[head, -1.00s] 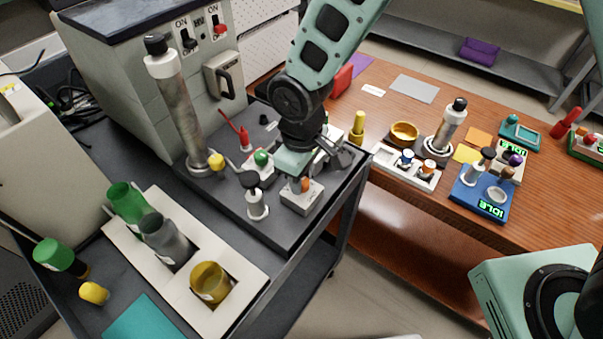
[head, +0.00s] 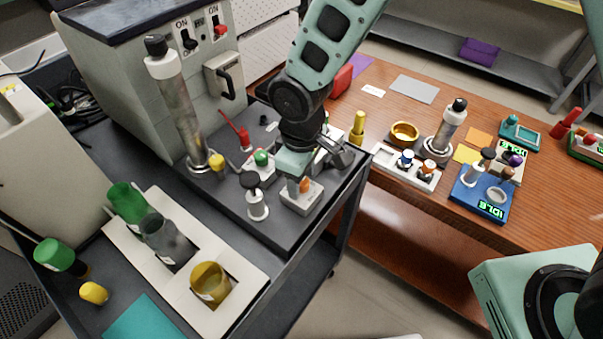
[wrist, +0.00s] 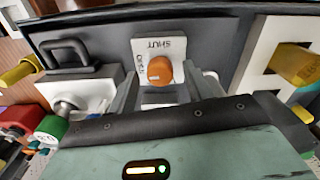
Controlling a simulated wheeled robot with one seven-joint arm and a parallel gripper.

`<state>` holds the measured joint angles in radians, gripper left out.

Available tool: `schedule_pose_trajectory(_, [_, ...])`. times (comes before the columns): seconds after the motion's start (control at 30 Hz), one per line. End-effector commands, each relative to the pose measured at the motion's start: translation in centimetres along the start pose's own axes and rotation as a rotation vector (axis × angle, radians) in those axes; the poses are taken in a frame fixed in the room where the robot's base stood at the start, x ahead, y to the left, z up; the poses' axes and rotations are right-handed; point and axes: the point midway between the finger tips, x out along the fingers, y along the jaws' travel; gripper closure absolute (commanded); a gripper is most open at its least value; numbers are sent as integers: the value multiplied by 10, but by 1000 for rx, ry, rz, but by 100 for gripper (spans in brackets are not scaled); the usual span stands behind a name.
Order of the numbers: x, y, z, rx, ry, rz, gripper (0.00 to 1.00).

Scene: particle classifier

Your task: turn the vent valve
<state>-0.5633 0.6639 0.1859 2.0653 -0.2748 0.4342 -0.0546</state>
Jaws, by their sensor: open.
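The vent valve is an orange knob (wrist: 159,71) on a pale plate marked SHUT and OPEN in the wrist view. In the head view the orange knob (head: 305,184) sits on a small white block (head: 301,198) at the front of the dark cart top. My gripper (wrist: 165,92) is open, with one finger on each side of the knob's lower area in the wrist view. I cannot tell whether the fingers touch it. In the head view my gripper (head: 297,172) is just above and behind the block, its fingers mostly hidden.
A black-topped post (head: 256,200) stands close left of the valve block. A green-capped piece (head: 262,158) and a red lever (head: 243,137) are behind. A black handle (wrist: 68,52) is beside it in the wrist view. A white tray (head: 237,318) holds several jars.

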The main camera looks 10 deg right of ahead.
Motion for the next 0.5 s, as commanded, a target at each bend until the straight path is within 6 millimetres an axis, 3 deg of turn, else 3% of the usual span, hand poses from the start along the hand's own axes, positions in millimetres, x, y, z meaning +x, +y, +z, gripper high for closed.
schedule_pose_trajectory(0.23, [-17, 1, -1, 2, 3, 1, 49])
schedule_pose_trajectory(0.5, [-77, 1, -1, 2, 6, 3, 49])
